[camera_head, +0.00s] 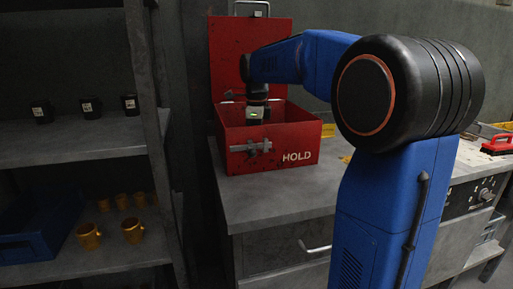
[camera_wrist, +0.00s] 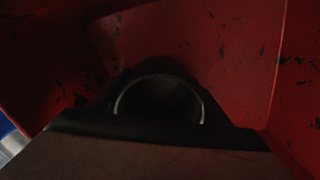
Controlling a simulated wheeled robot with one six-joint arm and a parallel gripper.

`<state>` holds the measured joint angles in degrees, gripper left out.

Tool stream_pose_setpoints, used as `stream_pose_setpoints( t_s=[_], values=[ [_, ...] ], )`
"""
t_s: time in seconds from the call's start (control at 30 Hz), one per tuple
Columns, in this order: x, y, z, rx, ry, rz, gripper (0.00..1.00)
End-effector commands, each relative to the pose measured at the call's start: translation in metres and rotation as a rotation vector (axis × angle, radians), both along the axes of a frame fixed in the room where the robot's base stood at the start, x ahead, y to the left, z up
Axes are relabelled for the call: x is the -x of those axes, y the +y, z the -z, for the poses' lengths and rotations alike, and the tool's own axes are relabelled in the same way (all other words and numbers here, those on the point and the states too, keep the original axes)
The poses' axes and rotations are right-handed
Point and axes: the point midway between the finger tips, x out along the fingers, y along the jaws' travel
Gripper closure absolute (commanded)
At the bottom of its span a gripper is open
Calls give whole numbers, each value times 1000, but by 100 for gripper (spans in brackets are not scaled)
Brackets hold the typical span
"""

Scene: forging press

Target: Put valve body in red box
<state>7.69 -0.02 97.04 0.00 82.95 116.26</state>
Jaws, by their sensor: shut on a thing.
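The red box (camera_head: 272,152), marked HOLD, stands on the grey worktop with its lid raised at the back. My gripper (camera_head: 258,112) reaches down into the box opening; its fingertips are hidden behind the box's front wall. In the wrist view, a dark part with a round opening, seemingly the valve body (camera_wrist: 160,100), is held close below the camera. The red walls of the box (camera_wrist: 215,45) surround it. I cannot tell whether the part touches the box floor.
A shelf unit at left holds several brass-coloured valve-like parts (camera_head: 133,230), a blue bin (camera_head: 35,236) and several small black items (camera_head: 86,106). A red-handled tool (camera_head: 497,144) lies at the right. The worktop (camera_head: 290,190) before the box is clear.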

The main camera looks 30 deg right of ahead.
Motion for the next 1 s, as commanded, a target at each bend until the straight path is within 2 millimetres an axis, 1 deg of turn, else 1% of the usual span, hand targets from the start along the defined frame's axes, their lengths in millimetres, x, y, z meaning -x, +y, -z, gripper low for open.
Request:
stream_pose_setpoints(
  t_s=[0.03,0.1,0.37,0.47,0.53,0.67,0.9,1.0],
  values=[
    [0,0,0,0,0,0,24],
    [0,0,0,0,0,0,10],
    [0,0,0,0,0,0,10],
    [0,0,-3,0,0,0,10],
    [0,0,-8,1,-1,0,10],
    [-1,0,-27,0,-2,0,10],
    [-1,0,-75,1,-3,0,10],
    [-1,0,-92,0,-2,0,10]
  ],
)
